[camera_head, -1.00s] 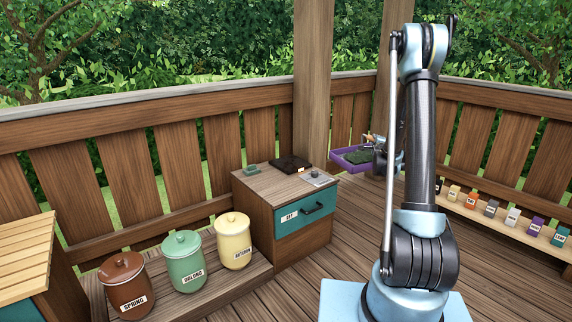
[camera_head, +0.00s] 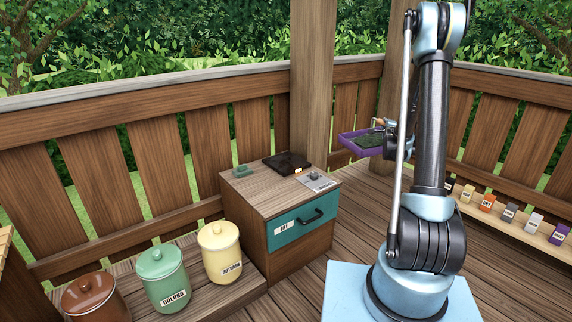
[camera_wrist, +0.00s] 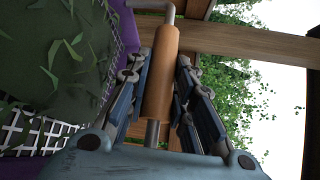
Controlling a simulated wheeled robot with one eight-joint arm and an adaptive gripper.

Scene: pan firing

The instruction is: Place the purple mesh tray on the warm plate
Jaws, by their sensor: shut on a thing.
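The purple mesh tray (camera_head: 357,149) is held up in the air by my gripper (camera_head: 385,124), behind my arm in the head view. Dark green leaves (camera_head: 371,140) lie in it. In the wrist view the tray's purple rim (camera_wrist: 128,25) and white mesh (camera_wrist: 40,130) show at the left. My gripper (camera_wrist: 165,85) is shut on the tray's orange-brown handle (camera_wrist: 162,75). The warm plate seems to be the dark square plate (camera_head: 287,162) on top of the wooden cabinet (camera_head: 250,190). The tray is apart from it, to its right and higher. My arm hides part of the gripper.
A control panel with a knob (camera_head: 316,181) and a small green item (camera_head: 242,170) share the cabinet top. A wooden post (camera_head: 313,80) rises behind it. Lidded jars (camera_head: 162,275) stand at the lower left. Small labelled boxes (camera_head: 510,212) line a shelf at right.

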